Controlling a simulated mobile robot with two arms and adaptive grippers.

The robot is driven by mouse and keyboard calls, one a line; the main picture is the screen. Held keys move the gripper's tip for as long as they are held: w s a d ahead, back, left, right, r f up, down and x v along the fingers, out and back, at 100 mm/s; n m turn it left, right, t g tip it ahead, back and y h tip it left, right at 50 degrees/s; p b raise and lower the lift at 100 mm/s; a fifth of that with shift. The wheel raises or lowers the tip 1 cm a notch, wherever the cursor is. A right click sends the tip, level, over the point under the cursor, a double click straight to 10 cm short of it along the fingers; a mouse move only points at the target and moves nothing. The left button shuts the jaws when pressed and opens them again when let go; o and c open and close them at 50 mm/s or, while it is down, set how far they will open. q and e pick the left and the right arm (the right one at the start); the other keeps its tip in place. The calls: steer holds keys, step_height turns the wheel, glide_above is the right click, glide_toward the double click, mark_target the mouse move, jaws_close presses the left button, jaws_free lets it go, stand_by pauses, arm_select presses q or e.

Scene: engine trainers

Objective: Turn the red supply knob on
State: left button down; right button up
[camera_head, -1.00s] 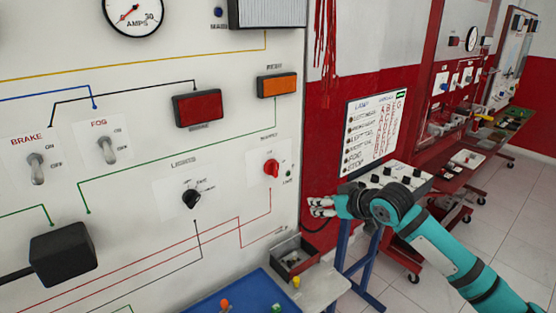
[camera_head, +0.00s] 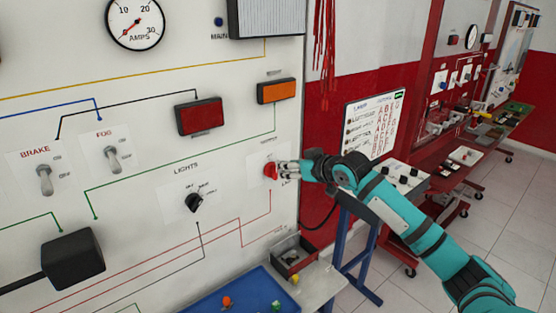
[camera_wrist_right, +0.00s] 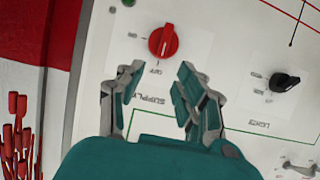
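The red supply knob (camera_head: 271,171) is on the white panel near its right edge in the head view. In the right wrist view the red knob (camera_wrist_right: 163,41) shows whole on its white label, with SUPPLY lettering and ON and OFF marks. My right gripper (camera_head: 284,170) reaches in from the right, its fingertips close beside the knob in the head view. In the wrist view my right gripper (camera_wrist_right: 155,80) has its two fingers apart with nothing between them, and the knob lies just beyond the tips. Whether a fingertip touches it I cannot tell. My left gripper is not in view.
A black lights knob (camera_head: 195,202) is left of the red knob. Brake (camera_head: 45,180) and fog (camera_head: 113,159) toggle switches are farther left. A black box (camera_head: 72,258) sticks out at lower left. A blue tray (camera_head: 240,292) and a small open bin (camera_head: 293,256) are below.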

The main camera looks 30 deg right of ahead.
mark_target(273, 171)
steer(key=p+x, duration=0.1)
steer(key=x, duration=0.5)
steer(key=shift+a, duration=0.1)
steer(key=shift+c, duration=0.4)
jaws_close()
